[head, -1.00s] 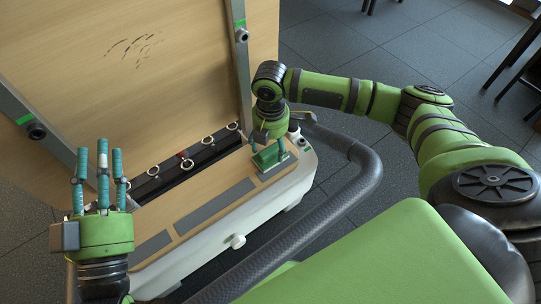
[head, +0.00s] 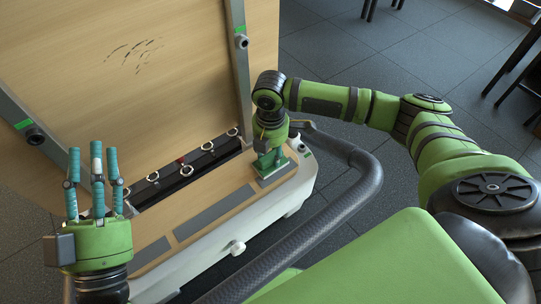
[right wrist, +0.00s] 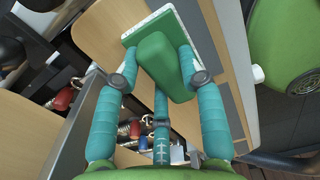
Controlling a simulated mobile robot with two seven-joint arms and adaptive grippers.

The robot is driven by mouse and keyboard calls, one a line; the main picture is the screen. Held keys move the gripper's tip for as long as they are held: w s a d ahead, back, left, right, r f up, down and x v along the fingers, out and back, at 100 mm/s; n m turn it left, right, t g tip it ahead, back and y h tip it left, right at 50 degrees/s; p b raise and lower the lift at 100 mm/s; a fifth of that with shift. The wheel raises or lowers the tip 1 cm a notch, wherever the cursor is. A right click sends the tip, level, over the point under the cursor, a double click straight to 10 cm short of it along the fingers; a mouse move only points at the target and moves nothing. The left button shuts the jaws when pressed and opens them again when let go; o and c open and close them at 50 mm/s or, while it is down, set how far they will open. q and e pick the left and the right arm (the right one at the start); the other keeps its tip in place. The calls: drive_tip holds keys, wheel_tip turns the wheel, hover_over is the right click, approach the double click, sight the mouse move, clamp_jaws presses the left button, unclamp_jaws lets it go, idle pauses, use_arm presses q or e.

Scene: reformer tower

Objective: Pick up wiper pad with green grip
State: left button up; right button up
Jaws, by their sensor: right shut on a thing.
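The wiper pad (right wrist: 136,38) is a flat rectangular plate with a light edge and a rounded green grip (right wrist: 166,66) on top. My right gripper (right wrist: 158,68) is shut on this grip, with teal fingers on both sides of it and one below it in the right wrist view. Whether the pad still touches the ledge cannot be told. My left gripper (head: 97,185) is open and empty, fingers pointing up, at the left.
A wooden board (head: 120,75) with dark scribbled marks (head: 135,52) stands behind the ledge (head: 207,190). A dark slot with several metal rings (head: 185,171) runs along its foot. A thick dark curved rail (head: 300,235) lies in front. Open dark floor (head: 350,70) is at the back right.

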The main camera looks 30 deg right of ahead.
sight(270, 152)
drive_tip(key=shift+r, duration=0.15)
wheel_tip(270, 152, up, 3)
drive_tip(key=shift+r+p, duration=0.15)
drive_tip(key=shift+p, duration=0.8)
use_arm(q)
drive_tip(key=w+a+f+n+g+y+p, duration=0.1)
drive_tip(key=a+f+g+y, duration=0.2)
drive_tip(key=f, duration=0.4)
drive_tip(key=w+a+f+n+g+y, duration=0.1)
drive_tip(key=f+g+y, duration=0.1)
drive_tip(key=f+g, duration=0.4)
use_arm(e)
drive_tip(key=shift+s+d+r, duration=0.45)
drive_tip(key=shift+d+r, duration=0.2)
drive_tip(key=shift+r, duration=0.15)
use_arm(q)
drive_tip(key=s+a+f+g+y+p, duration=0.1)
drive_tip(key=s+a+f+g, duration=0.2)
drive_tip(key=s+f, duration=0.3)
drive_tip(key=s+a+f+n+g+y+p, duration=0.1)
drive_tip(key=s+a+f+g+y+p, duration=0.1)
drive_tip(key=s+f+g, duration=0.4)
wheel_tip(270, 152, down, 3)
drive_tip(key=shift+s+a+r, duration=0.2)
drive_tip(key=shift+s+a, duration=0.55)
use_arm(e)
drive_tip(key=s+d+r, duration=0.5)
drive_tip(key=s+d, duration=0.1)
drive_tip(key=d, duration=0.2)
drive_tip(key=shift+r, duration=0.4)
